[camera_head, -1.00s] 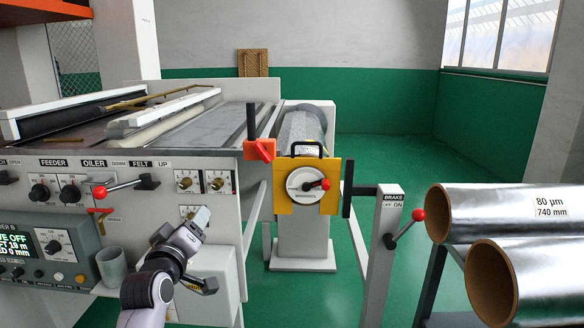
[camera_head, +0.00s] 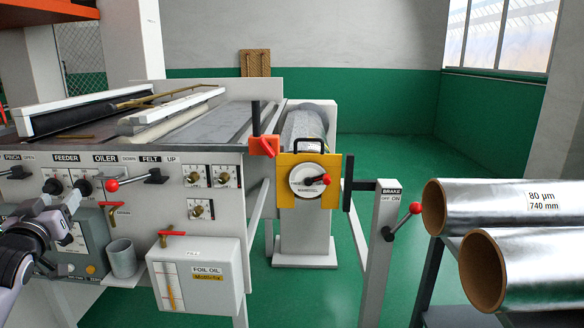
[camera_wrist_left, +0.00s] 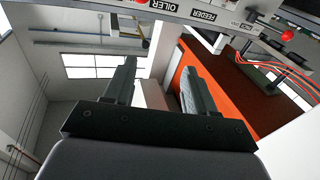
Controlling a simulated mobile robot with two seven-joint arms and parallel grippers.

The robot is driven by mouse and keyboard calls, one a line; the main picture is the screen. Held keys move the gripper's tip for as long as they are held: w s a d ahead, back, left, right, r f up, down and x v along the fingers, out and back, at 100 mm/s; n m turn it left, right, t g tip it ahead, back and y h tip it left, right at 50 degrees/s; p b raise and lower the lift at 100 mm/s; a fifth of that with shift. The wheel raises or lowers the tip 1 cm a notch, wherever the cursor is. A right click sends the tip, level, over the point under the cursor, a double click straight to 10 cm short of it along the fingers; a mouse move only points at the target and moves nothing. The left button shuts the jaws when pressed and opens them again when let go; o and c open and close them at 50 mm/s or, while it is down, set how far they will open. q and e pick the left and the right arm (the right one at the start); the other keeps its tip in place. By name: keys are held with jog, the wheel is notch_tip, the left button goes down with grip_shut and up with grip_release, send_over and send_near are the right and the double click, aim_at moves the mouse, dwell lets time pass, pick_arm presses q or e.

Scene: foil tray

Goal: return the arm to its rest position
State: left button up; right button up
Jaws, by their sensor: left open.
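My left arm comes in at the left edge of the head view, in front of the machine's control panel (camera_head: 130,187). My left gripper shows in the left wrist view (camera_wrist_left: 158,85); its two dark fingers stand apart with nothing between them. In the head view its fingers are hard to make out against the dark panel. It holds nothing. My right gripper is not in view.
Red-knobbed levers stick out, such as the oiler lever (camera_head: 112,185) and brake lever (camera_head: 415,208). Foil rolls (camera_head: 535,270) lie at right. The green floor (camera_head: 385,150) behind is clear.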

pick_arm(q)
jog(key=s+d+f+m+g+h, duration=0.2)
jog(key=s+d+f+m, duration=0.15)
jog(key=s+f, duration=0.55)
jog(key=s+d+f+m+g+h, duration=0.25)
jog(key=s+d+f, duration=0.25)
jog(key=f, duration=0.8)
jog(key=s+d+f+m+g+h, duration=0.1)
jog(key=s+d+f+m+g, duration=0.1)
jog(key=s+d+f+m, duration=0.65)
jog(key=s+d+f+n+g+h, duration=0.2)
jog(key=s+f+n, duration=0.1)
jog(key=s+f, duration=0.6)
jog(key=d+r+n, duration=0.1)
jog(key=d+n, duration=0.4)
jog(key=d, duration=0.4)
jog(key=shift+t, duration=0.35)
jog(key=r+p, duration=0.1)
jog(key=p, duration=0.1)
jog(key=r+p, duration=0.1)
jog(key=r, duration=0.1)
jog(key=r+p, duration=0.2)
jog(key=shift+s+a+r+p, duration=0.15)
jog(key=shift+s+p, duration=0.15)
jog(key=shift+p, duration=0.05)
